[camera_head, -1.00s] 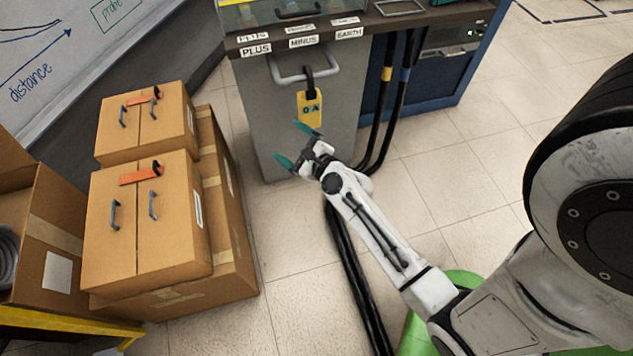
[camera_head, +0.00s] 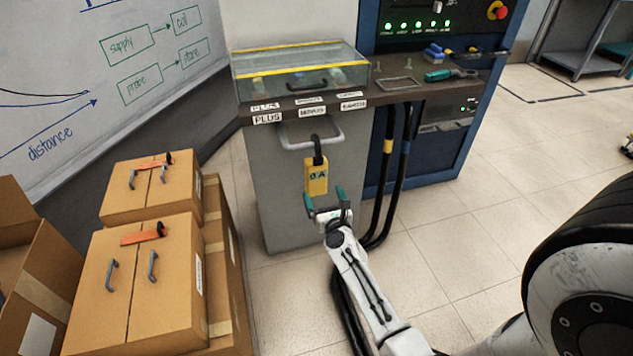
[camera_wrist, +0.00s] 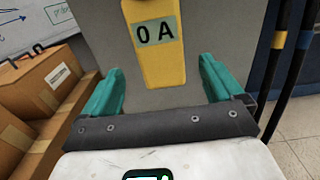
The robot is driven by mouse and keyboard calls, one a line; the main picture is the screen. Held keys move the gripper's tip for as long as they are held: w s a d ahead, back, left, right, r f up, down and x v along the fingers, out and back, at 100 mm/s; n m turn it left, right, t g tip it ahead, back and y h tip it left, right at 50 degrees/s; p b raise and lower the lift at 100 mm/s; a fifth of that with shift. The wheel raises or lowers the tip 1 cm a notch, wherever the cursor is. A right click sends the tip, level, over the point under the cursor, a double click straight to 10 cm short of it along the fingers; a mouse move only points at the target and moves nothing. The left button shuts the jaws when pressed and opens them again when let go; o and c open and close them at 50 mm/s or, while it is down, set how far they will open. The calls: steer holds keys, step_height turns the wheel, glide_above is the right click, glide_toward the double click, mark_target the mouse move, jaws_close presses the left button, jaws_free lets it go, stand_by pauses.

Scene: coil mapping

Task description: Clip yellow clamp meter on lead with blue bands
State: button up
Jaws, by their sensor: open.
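Two black leads run down right of the cabinet. The lead with the blue band (camera_head: 404,160) is the right one; the lead with the yellow band (camera_head: 388,155) is beside it on the left.
A glass-lidded case (camera_head: 300,72) stands on the bench top above PLUS, MINUS and EARTH labels. Stacked cardboard boxes (camera_head: 135,270) fill the left. A blue powered cabinet (camera_head: 450,150) stands behind the leads.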

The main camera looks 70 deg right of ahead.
mark_target(318, 175)
steer(key=shift+b+x, duration=0.9)
steer(key=shift+x, duration=2.95)
steer(key=c, duration=1.1)
steer(key=shift+r+p, duration=1.65)
steer(key=shift+r, duration=0.05)
steer(key=shift+c, duration=0.2)
steer(key=shift+a, duration=0.1)
steer(key=shift+p+v, duration=0.85)
steer(key=shift+v, duration=2.8)
